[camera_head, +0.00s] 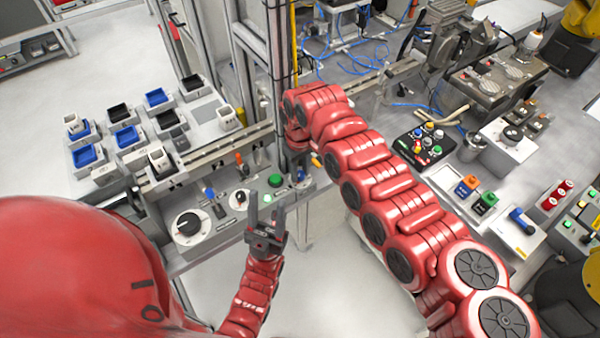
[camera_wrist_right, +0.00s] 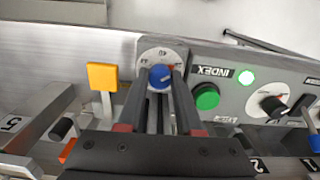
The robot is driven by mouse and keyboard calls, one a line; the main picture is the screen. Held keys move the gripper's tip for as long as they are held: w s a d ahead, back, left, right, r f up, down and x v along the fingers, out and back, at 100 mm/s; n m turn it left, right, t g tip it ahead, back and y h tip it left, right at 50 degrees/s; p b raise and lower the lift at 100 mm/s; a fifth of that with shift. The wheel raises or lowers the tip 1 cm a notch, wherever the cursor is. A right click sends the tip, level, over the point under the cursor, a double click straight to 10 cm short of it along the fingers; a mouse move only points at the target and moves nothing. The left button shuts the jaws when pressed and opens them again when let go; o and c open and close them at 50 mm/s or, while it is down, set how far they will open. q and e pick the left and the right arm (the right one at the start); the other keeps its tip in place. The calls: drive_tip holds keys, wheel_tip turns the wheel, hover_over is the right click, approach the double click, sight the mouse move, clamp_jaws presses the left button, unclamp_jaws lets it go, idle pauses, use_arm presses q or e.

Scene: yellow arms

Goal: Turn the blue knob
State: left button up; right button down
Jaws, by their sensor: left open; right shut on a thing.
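The blue knob (camera_wrist_right: 160,77) sits on a round grey dial plate in the right wrist view, with a pale mark on its face. My right gripper (camera_wrist_right: 158,92) has its two dark fingers on either side of the knob, closed on it. In the head view the right gripper (camera_head: 297,163) reaches down to the right end of the grey control panel (camera_head: 235,222); its fingers and arm largely hide the knob there. My left gripper (camera_head: 266,208) is open and empty, pointing up in front of the panel, apart from it.
Near the knob are a green button (camera_wrist_right: 207,97), a black-and-white dial (camera_wrist_right: 272,104) and a yellow square tab (camera_wrist_right: 102,77). A large white dial (camera_head: 188,224) is on the panel's left. Blue and black bins (camera_head: 127,137) stand at left. Floor in front is clear.

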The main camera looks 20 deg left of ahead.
drive_tip(key=shift+m, duration=0.5)
drive_tip(key=c, duration=0.6)
unclamp_jaws()
